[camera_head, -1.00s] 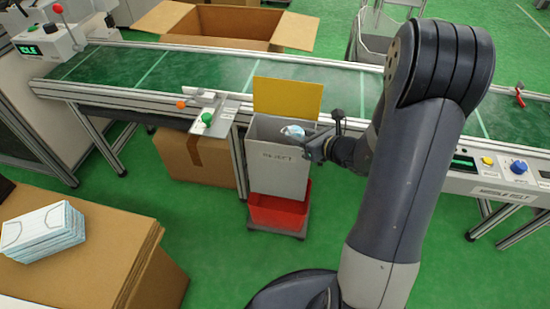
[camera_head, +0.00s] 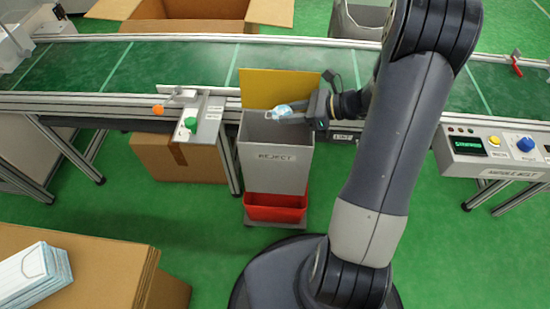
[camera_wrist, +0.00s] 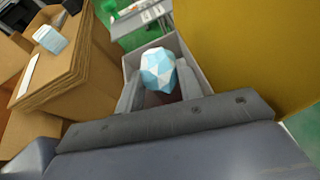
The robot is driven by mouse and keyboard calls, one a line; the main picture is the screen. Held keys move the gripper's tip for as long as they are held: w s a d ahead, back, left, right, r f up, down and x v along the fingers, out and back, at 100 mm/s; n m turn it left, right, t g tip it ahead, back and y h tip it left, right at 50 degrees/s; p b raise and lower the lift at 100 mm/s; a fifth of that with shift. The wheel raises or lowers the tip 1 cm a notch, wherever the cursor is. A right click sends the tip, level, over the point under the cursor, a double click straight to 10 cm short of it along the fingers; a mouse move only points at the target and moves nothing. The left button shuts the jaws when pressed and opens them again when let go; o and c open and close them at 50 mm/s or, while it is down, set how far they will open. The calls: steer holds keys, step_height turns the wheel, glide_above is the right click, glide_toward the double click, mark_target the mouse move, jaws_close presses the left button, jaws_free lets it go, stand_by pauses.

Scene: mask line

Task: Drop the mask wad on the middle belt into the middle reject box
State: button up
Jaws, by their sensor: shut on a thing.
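The mask wad (camera_head: 283,112) is a small crumpled light-blue and white lump. My gripper (camera_head: 284,116) is shut on it and holds it over the open top of the grey reject box (camera_head: 275,165). In the wrist view the wad (camera_wrist: 158,69) sits between my fingers, with the box's rim (camera_wrist: 186,52) around and behind it. The box carries a "REJECT" label and has a yellow panel (camera_head: 262,88) standing at its back. The box's inside is mostly hidden by the wad and gripper.
The green middle belt (camera_head: 180,68) runs behind the box and looks clear here. A red bin (camera_head: 275,207) is under the box. A control panel (camera_head: 490,145) is at the right.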

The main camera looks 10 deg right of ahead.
step_height(320, 180, down, 4)
steer(key=b, duration=0.2)
steer(key=shift+r+b, duration=0.15)
steer(key=shift+b, duration=0.2)
steer(key=o, duration=1)
steer(key=p+v, duration=0.2)
steer(key=v, duration=0.9)
steer(key=shift+a+r+p, duration=0.1)
steer(key=shift+p, duration=0.3)
steer(key=shift+a, duration=0.1)
